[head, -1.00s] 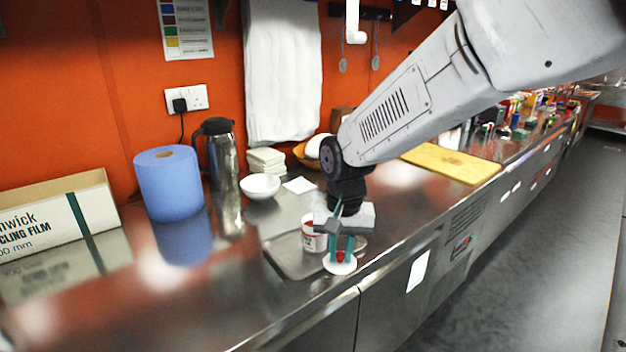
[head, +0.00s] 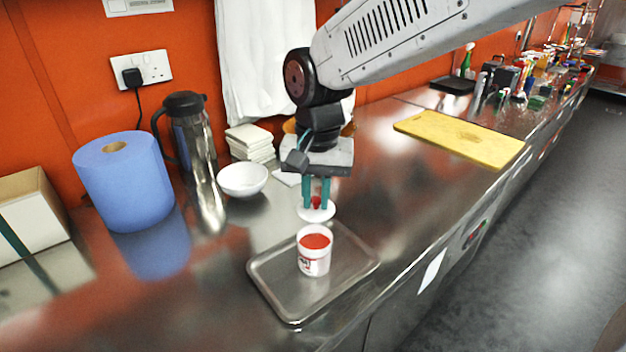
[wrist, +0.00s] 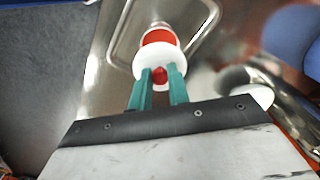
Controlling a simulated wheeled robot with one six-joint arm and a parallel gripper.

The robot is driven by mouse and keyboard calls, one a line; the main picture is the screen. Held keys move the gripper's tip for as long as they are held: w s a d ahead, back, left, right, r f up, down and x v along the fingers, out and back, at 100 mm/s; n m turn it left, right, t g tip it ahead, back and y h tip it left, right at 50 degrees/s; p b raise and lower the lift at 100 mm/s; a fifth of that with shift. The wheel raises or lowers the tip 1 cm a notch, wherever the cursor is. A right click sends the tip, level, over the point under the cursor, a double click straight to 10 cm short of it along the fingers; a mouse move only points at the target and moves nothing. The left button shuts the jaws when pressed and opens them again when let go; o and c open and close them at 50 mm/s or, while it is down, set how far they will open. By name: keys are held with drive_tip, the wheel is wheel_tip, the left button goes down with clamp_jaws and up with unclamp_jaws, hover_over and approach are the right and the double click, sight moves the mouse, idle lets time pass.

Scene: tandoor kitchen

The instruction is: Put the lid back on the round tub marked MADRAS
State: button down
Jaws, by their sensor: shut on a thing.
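The round tub (head: 314,257) is white with red contents, open at the top, and stands upright on a metal tray (head: 353,276). Red marking shows on its side, too small to read. The tub also shows in the wrist view (wrist: 160,37). My gripper (head: 317,202) is shut on the red knob of the white lid (head: 328,214). The lid hangs roughly level, behind the tub in the head view and apart from it. In the wrist view the lid (wrist: 146,58) overlaps the tub's near part, and the teal fingers (wrist: 159,82) pinch the knob.
A white bowl (head: 242,180), a stack of white napkins (head: 249,143), a steel flask (head: 190,135) and a blue paper roll (head: 124,185) stand left of my gripper. A yellow board (head: 460,138) lies to the right. The counter's front edge is right of the tray.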

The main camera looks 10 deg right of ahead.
drive_tip(key=shift+a+f, duration=0.1)
drive_tip(key=shift+f, duration=3.05)
drive_tip(key=shift+f, duration=0.15)
drive_tip(key=c, duration=0.8)
unclamp_jaws()
drive_tip(key=shift+o, duration=0.2)
drive_tip(key=shift+r, duration=3.5)
